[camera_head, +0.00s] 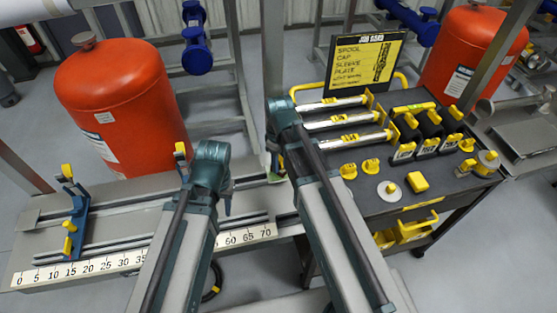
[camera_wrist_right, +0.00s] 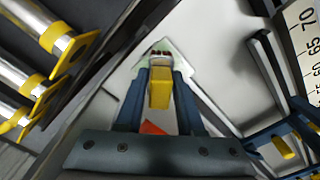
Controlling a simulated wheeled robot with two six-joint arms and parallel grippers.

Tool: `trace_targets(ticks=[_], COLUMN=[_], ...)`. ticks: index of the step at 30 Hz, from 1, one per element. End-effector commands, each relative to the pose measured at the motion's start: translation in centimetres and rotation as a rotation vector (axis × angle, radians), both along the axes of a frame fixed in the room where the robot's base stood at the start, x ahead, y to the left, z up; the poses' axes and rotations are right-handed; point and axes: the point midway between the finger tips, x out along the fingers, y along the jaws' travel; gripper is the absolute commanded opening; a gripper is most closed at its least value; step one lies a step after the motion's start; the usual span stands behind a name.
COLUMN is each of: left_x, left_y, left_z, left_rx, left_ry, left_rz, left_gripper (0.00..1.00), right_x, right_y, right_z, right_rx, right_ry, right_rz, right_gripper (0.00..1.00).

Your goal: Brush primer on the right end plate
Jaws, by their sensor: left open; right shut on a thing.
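In the right wrist view my right gripper (camera_wrist_right: 160,78) is shut on a yellow block-like handle (camera_wrist_right: 160,94), which I take for the primer brush. Its dark tip lies in front of a pale greenish patch (camera_wrist_right: 185,54); I cannot tell whether they touch. This patch may be part of the right end plate, but I cannot tell. In the head view my right arm hides most of the right gripper (camera_head: 274,155), beside the bench's right end. My left gripper (camera_head: 226,195) is open over the bench, mostly hidden behind its own wrist.
The bench has rails, a ruler (camera_head: 82,270) and a blue stop with yellow clamps (camera_head: 76,222). A dark cart (camera_head: 375,205) at right holds tubes, bottles and yellow parts, with a job card (camera_head: 368,65) behind. Red tanks (camera_head: 120,105) stand behind.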

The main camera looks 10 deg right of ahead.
Motion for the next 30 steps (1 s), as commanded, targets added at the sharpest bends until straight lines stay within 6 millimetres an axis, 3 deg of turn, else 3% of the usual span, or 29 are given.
trace_targets(ticks=[14,24,30], left_x=[0.0,0.0,0.0], left_y=[0.0,0.0,0.0], left_z=[0.2,0.2,1.4], left_rx=[0.000,0.000,0.000], left_ry=[0.000,0.000,0.000], left_rz=[0.000,0.000,0.000], left_gripper=[0.41,0.41,0.41], right_x=[-3.6,-3.6,-3.6], right_y=[-0.1,-0.1,-0.1], right_z=[0.2,0.2,1.4], right_rx=[0.000,0.000,0.000], right_ry=[0.003,0.001,0.001], right_rz=[0.000,0.000,0.000], right_gripper=[0.00,0.00,0.00])
